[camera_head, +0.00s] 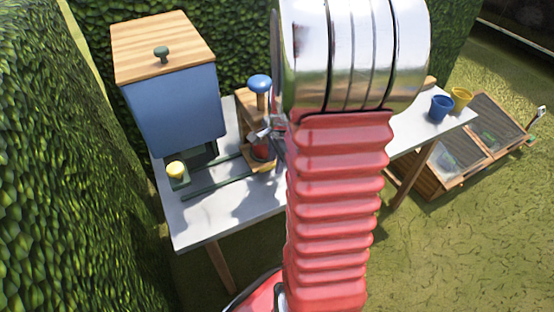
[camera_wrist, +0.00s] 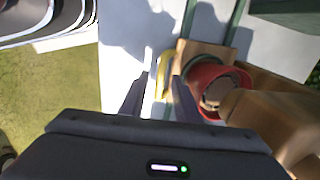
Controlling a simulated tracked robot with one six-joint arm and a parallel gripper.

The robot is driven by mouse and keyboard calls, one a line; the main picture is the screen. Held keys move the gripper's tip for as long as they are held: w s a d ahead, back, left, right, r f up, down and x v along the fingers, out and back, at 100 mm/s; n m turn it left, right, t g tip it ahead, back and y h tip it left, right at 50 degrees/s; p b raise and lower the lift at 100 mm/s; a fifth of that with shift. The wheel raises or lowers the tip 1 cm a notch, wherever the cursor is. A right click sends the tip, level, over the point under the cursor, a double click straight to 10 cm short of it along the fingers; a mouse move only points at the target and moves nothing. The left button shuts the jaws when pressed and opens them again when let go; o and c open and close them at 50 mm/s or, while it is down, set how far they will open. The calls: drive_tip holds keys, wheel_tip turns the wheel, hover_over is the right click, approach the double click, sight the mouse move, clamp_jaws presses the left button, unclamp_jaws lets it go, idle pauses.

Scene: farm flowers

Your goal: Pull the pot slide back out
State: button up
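The pot slide is a wooden carriage (camera_wrist: 192,52) on dark green rails (camera_head: 215,182). A red pot (camera_wrist: 208,82) sits on it, below the wooden press; in the head view the pot (camera_head: 262,150) is partly hidden by my gripper. A yellow handle (camera_wrist: 163,74) stands at the carriage's near side in the wrist view. My gripper (camera_wrist: 157,86) has its two dark fingers apart, with the handle just ahead of and between their tips, closer to the right finger. I cannot tell whether a finger touches it. In the head view my gripper (camera_head: 272,136) is beside the press.
The wooden press (camera_head: 245,105) with a blue knob (camera_head: 260,84) stands close to my gripper.

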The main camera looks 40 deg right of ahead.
drive_tip(key=shift+c, duration=0.5)
clamp_jaws()
